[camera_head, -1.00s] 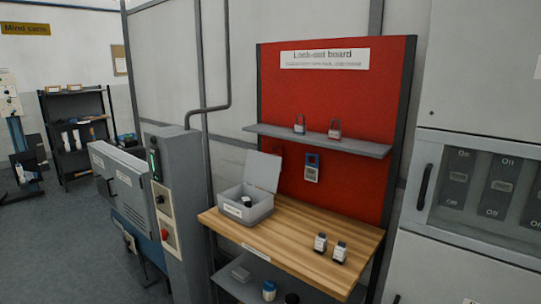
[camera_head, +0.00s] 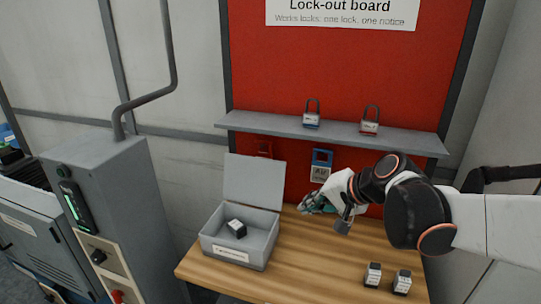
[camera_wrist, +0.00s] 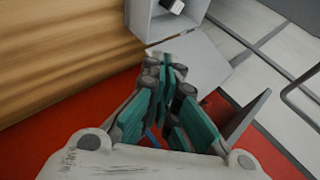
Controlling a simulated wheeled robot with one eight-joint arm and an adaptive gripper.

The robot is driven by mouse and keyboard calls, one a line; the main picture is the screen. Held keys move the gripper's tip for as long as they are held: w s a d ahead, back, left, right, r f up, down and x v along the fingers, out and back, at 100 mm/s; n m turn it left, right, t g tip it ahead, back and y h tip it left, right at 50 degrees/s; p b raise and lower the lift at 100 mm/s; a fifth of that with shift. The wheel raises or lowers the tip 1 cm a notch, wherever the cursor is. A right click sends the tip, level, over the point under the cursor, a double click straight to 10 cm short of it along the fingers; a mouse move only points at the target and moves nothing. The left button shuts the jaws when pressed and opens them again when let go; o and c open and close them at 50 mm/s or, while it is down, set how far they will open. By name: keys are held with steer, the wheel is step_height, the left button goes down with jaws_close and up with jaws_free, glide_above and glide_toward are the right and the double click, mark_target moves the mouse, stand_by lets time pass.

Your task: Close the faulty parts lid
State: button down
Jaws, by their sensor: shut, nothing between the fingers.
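The faulty parts box is a grey box (camera_head: 235,262) on the left part of the wooden bench, with a label on its front that is too small to read. Its lid (camera_head: 253,181) stands open, raised at the back edge. A small dark part with a white label (camera_head: 236,229) lies inside. My gripper (camera_head: 304,207) is shut and empty, to the right of the lid and above the bench. In the wrist view my gripper (camera_wrist: 166,62) points toward the lid (camera_wrist: 190,68), with the box (camera_wrist: 146,18) beyond it; I cannot tell whether they touch.
The wooden bench (camera_head: 310,268) has two small labelled parts (camera_head: 373,274) at front right. A shelf (camera_head: 340,134) above holds two padlocks (camera_head: 312,113). A blue lock with a tag (camera_head: 321,165) hangs on the red board behind my gripper. A grey cabinet (camera_head: 100,190) stands left.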

mark_target(276, 167)
steer(key=w+f+m+t+y+p, duration=0.3)
steer(key=w+m+y, duration=0.35)
steer(key=w, duration=1.15)
steer(key=x, duration=0.3)
steer(key=b+x, duration=0.1)
steer(key=x, duration=0.5)
steer(key=shift+a+r, duration=0.1)
steer(key=shift+r, duration=0.2)
